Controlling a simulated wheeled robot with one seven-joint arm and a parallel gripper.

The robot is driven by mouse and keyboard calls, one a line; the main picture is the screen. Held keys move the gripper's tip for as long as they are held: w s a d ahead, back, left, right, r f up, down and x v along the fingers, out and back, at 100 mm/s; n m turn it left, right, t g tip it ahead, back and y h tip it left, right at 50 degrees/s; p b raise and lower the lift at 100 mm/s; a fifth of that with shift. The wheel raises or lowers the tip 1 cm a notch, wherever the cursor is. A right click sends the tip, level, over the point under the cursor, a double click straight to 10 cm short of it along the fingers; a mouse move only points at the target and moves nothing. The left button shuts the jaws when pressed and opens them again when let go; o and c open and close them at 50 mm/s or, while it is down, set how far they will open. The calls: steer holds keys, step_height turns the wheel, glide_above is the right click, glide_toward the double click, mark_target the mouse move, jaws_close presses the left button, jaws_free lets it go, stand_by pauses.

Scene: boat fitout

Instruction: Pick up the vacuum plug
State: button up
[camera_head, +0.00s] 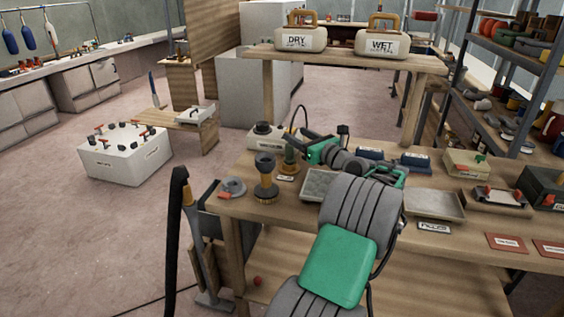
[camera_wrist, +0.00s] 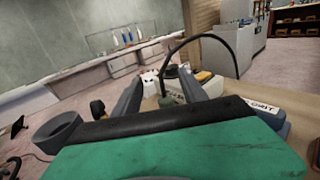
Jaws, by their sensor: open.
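My gripper (camera_head: 306,151) is open above the left part of the wooden bench. Its two grey fingers (camera_wrist: 163,92) stand apart in the wrist view.
A whitish device (camera_head: 266,136) sits behind. Grey trays (camera_head: 434,204) lie right. A raised shelf (camera_head: 345,60) with DRY and WET containers spans the back.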

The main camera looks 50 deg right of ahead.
mark_target(292, 152)
step_height(292, 152, down, 7)
steer(key=shift+a+f+b, duration=0.1)
steer(key=shift+b, duration=0.4)
steer(key=x, duration=0.7)
steer(key=shift+w+r, duration=0.15)
steer(key=shift+r, duration=0.05)
steer(key=shift+c, duration=0.4)
jaws_close()
